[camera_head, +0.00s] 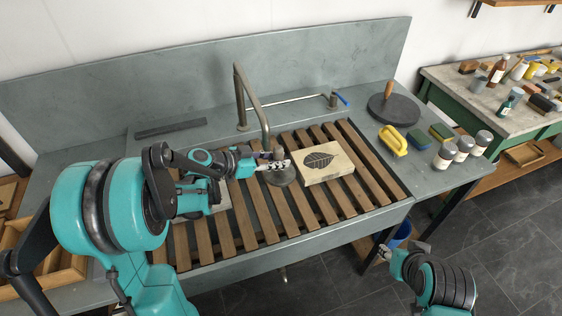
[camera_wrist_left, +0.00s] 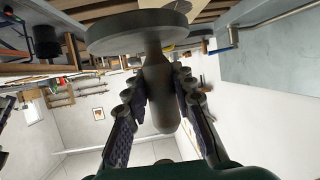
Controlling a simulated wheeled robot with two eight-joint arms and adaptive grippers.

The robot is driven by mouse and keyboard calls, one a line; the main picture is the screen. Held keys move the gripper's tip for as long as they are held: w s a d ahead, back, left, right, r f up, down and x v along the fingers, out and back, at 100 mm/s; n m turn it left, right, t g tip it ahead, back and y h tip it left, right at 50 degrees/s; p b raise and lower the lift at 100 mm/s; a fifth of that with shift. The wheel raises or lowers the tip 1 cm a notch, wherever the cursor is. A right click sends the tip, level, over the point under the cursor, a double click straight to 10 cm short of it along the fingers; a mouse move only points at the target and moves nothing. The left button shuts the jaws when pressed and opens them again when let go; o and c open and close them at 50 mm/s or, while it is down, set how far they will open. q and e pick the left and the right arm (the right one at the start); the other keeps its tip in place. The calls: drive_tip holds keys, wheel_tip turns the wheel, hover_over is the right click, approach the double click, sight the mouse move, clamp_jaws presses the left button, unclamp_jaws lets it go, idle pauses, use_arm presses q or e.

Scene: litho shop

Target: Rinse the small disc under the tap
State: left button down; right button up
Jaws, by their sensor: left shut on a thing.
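The small disc (camera_head: 285,178) is a round grey plate with a stubby handle, held low over the slatted rack (camera_head: 248,236). My left gripper (camera_head: 268,163) is shut on its handle, and the fingers (camera_wrist_left: 158,112) flank the handle in the left wrist view. There the disc (camera_wrist_left: 135,35) fills the top of the picture. The tap (camera_head: 252,92) is a bent metal pipe; its spout end comes down just above or behind the gripper and disc. I cannot make out any water. My right gripper (camera_head: 385,251) is off the sink's front right, too small to read.
A block with a leaf print (camera_head: 324,162) lies on the slats right beside the disc. A blue-ended lever (camera_head: 341,98) is behind.

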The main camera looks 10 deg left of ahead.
sight(346, 103)
drive_tip(key=shift+c, duration=0.8)
drive_tip(key=w+a+r+n+t+y, duration=0.1)
drive_tip(key=w+a+r+y, duration=0.2)
drive_tip(key=w, duration=0.7)
drive_tip(key=w+a+r+n+t+y, duration=0.1)
drive_tip(key=w+a+r, duration=0.25)
drive_tip(key=w, duration=0.65)
drive_tip(key=w+a+r+n+t+y, duration=0.1)
drive_tip(key=w+a+r+n+y, duration=0.2)
drive_tip(key=w, duration=0.7)
drive_tip(key=w+f+t+y, duration=0.1)
drive_tip(key=w+f+t, duration=0.1)
drive_tip(key=w+f, duration=0.45)
drive_tip(key=w+f+t+y, duration=0.1)
drive_tip(key=w+f, duration=0.2)
drive_tip(key=w, duration=0.6)
drive_tip(key=w+f+t+y, duration=0.15)
drive_tip(key=w+f, duration=0.25)
drive_tip(key=w, duration=0.4)
drive_tip(key=shift+m+t+h, duration=0.25)
drive_tip(key=shift+m+h, duration=0.05)
drive_tip(key=shift+h, duration=0.05)
drive_tip(key=x, duration=1.2)
drive_tip(key=shift+s+a+f, duration=0.15)
drive_tip(key=shift+s+a, duration=0.05)
drive_tip(key=shift+a, duration=0.1)
